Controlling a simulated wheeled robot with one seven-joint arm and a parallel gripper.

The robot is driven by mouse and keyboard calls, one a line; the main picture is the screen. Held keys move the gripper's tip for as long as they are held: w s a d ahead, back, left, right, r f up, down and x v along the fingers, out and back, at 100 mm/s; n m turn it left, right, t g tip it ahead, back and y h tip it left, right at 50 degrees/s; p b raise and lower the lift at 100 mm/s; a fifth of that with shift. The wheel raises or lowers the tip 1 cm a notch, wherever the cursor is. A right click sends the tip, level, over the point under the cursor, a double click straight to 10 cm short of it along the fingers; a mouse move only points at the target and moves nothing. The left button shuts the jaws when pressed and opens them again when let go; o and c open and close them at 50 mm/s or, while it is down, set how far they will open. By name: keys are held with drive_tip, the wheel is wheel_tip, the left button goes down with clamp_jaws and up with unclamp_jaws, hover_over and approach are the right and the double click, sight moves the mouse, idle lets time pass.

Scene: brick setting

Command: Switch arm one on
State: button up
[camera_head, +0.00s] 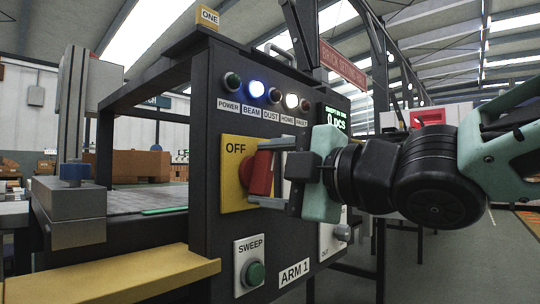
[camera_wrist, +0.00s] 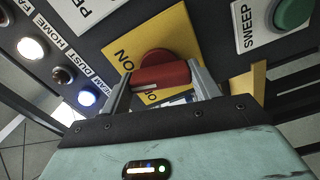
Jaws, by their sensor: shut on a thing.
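The ARM 1 control panel (camera_head: 215,80) is a dark cabinet face under a yellow sign reading ONE (camera_head: 208,17). A yellow plate (camera_head: 232,190) marked OFF carries a red rotary switch (camera_head: 260,175). My gripper (camera_head: 264,173) reaches in from the right and is shut on the red switch, one finger above and one below. In the wrist view the red switch (camera_wrist: 160,75) sits between the fingers of my gripper (camera_wrist: 161,88). ON shows on the plate (camera_wrist: 172,28) there; another label is partly hidden behind the handle. I cannot tell the switch's exact setting.
A green SWEEP button (camera_head: 254,273) is below the switch. A row of lamps, including the lit blue BEAM lamp (camera_head: 257,89), runs above it. A green display (camera_head: 336,116) reads 0 PCS. A yellow ledge (camera_head: 120,277) juts out at lower left.

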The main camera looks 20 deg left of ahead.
drive_tip(key=m+p, duration=0.2)
drive_tip(key=m, duration=0.1)
drive_tip(key=shift+r+p, duration=0.15)
drive_tip(key=shift+p, duration=0.25)
drive_tip(key=shift+m+p, duration=0.95)
drive_tip(key=shift+m, duration=0.45)
drive_tip(key=shift+f+m, duration=0.2)
drive_tip(key=shift+m, duration=0.1)
drive_tip(key=o, duration=1)
